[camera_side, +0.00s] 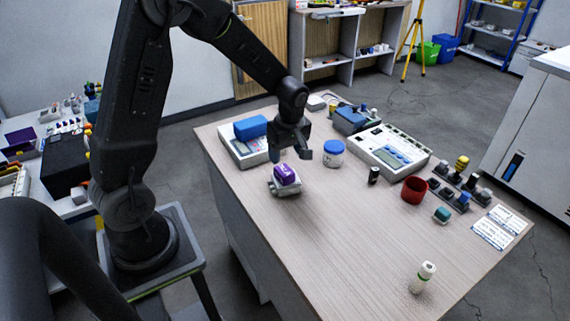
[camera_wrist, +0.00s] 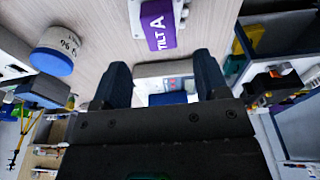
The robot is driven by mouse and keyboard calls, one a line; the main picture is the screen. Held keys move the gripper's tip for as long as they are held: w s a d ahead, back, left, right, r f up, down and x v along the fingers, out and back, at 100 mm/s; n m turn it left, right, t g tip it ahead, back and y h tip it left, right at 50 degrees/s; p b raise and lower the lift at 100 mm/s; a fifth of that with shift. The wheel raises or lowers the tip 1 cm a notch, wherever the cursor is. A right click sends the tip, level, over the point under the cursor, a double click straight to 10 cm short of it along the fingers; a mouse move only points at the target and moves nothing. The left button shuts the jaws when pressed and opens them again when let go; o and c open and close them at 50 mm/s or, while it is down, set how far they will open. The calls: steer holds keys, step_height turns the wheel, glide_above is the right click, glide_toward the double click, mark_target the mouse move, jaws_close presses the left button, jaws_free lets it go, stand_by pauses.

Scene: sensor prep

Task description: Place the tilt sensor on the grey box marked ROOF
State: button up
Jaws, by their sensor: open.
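The tilt sensor (camera_side: 288,172), a purple block, sits on a small light grey box (camera_side: 284,189) on the table. In the wrist view the sensor (camera_wrist: 158,27) shows white lettering "TILT A", with the grey box (camera_wrist: 137,22) beneath it. I cannot read any ROOF mark in either view. My gripper (camera_side: 289,156) is open and empty, just behind and above the sensor in the side view. In the wrist view its two fingers (camera_wrist: 162,80) stand apart, with the sensor beyond their tips and not between them.
A white jar with blue lid (camera_side: 333,153) stands close right of my gripper. A pale device with a blue block (camera_side: 250,127) is behind left. A meter (camera_side: 392,152), black cylinder (camera_side: 374,175) and red cup (camera_side: 414,190) stand right. The front table is mostly clear.

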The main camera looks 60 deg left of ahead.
mark_target(288, 173)
steer(key=s+d+r+m+t, duration=0.1)
steer(key=s+d+r+m, duration=0.3)
steer(key=r, duration=0.3)
steer(key=s+d+r+m+t, duration=0.2)
steer(key=s+d+r+m, duration=0.15)
steer(key=r, duration=0.35)
steer(key=s+d+r+m+t+h, duration=0.1)
steer(key=s+d+m, duration=0.1)
steer(key=s+m, duration=0.3)
steer(key=s+d+r+m+t, duration=0.1)
steer(key=s+d+r+m, duration=0.1)
steer(key=s+m, duration=0.3)
steer(key=shift+s+d+r+t+h, duration=0.15)
steer(key=shift+d+r+t+h, duration=0.2)
steer(key=shift+d, duration=0.45)
